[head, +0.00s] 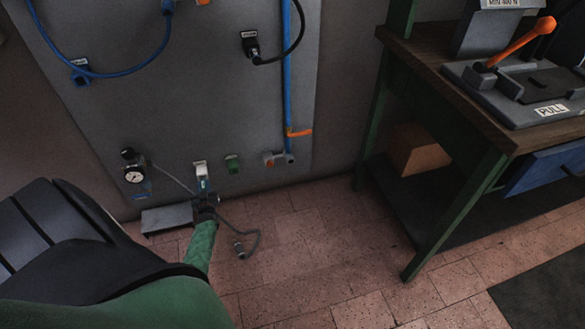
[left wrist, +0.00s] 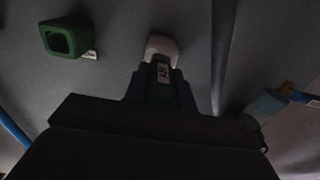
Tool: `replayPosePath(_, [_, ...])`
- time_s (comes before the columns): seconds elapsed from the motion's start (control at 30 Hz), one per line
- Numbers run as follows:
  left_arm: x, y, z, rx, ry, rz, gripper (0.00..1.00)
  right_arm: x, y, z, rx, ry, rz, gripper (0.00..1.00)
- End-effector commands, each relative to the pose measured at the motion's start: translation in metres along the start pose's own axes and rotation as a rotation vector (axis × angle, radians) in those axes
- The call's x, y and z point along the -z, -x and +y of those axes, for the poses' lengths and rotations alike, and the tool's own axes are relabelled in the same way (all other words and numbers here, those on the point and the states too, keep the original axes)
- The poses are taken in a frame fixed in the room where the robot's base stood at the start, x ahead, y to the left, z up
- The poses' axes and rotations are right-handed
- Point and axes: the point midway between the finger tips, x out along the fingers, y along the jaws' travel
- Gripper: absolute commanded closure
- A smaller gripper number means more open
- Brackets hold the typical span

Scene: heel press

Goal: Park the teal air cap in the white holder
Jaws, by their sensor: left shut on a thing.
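The teal air cap (head: 203,185) shows low on the grey wall panel, just under the white holder (head: 200,168). My left gripper (head: 206,203) is at the cap and shut on it. In the left wrist view the cap (left wrist: 161,83) stands up from the dark gripper (left wrist: 158,108), with a small label on its face. Its far end meets or overlaps the white holder (left wrist: 162,46) there; I cannot tell whether it is seated inside. My right gripper is not in view.
A green holder (head: 232,164) sits right of the white one. A gauge (head: 134,175), a grey shelf (head: 167,218) and a loose hose with a connector (head: 240,250) are close by. A blue pipe (head: 287,80) runs down the panel. A workbench (head: 440,60) stands at right.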

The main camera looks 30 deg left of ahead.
Motion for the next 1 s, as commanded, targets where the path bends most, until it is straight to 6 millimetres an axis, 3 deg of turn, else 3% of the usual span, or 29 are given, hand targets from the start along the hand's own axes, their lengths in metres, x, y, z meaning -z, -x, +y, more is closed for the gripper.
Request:
replayPosePath(0.27, [0.000, -0.004, 0.000, 0.000, 0.000, 0.000, 1.00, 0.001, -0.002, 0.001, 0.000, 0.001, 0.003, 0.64])
replayPosePath(0.67, [0.000, -0.011, 0.000, 0.000, 0.001, 0.000, 1.00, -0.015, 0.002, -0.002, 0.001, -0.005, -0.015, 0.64])
replayPosePath(0.93, [0.000, -0.016, 0.000, 0.000, 0.001, 0.001, 1.00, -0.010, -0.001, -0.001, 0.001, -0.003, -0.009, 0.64])
replayPosePath(0.97, [0.000, -0.016, 0.000, 0.000, 0.001, 0.001, 0.70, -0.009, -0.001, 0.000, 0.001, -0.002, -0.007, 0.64])
replayPosePath(1.0, [0.000, -0.015, 0.000, 0.000, 0.001, 0.001, 0.62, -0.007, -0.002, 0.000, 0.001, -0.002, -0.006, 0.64])
